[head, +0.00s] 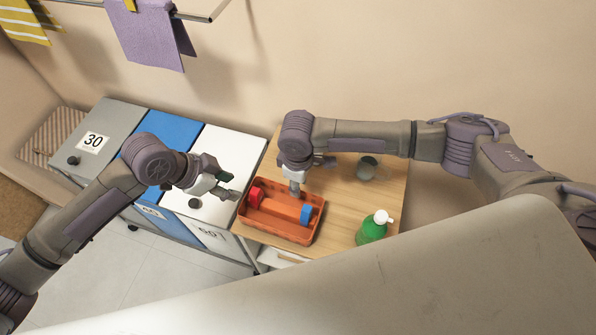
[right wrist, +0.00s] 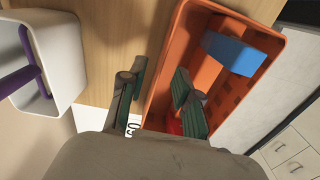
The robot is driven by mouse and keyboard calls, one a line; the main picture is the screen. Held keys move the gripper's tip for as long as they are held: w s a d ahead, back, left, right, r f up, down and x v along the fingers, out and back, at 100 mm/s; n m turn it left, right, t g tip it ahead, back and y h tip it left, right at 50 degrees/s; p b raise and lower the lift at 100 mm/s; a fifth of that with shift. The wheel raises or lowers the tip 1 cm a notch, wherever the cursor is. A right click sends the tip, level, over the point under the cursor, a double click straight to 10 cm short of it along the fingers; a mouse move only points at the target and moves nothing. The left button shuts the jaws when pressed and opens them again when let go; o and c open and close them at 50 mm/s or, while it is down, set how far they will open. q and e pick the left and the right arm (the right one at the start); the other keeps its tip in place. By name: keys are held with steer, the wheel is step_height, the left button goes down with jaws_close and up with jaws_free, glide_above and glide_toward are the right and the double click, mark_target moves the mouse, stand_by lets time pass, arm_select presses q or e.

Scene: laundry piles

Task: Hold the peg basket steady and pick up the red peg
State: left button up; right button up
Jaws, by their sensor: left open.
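The orange peg basket (head: 278,234) sits on the wooden table top. The red peg (head: 256,197) lies inside at its left end, and a blue peg (head: 306,213) at its right end. My left gripper (head: 228,193) is open and empty, just left of the basket and near the red peg. My right gripper (head: 295,188) is at the basket's back wall. In the right wrist view its fingers (right wrist: 160,98) are apart, one outside and one inside the basket wall (right wrist: 165,70). The blue peg (right wrist: 235,52) shows there; the red peg (right wrist: 174,127) is mostly hidden by a finger.
A grey round item (head: 368,167) is behind, partly under my right arm. Grey, blue and white lidded bins (head: 213,155) stand left of the table. Bare table top (head: 335,190) lies right of the basket.

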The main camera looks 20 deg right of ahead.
step_height(320, 180, down, 6)
steer(key=shift+r, duration=0.1)
stand_by(0.4)
jaws_close()
arm_select(q)
steer(key=shift+c, duration=0.4)
steer(key=shift+c, duration=0.8)
steer(key=n+t+h, duration=0.2)
steer(key=n+t, duration=0.7)
steer(key=t, duration=0.1)
glide_toward(253, 201)
arm_select(e)
steer(key=shift+r, duration=0.1)
arm_select(q)
steer(key=x, duration=1.1)
steer(key=shift+w+d, duration=0.25)
steer(key=shift+d, duration=0.05)
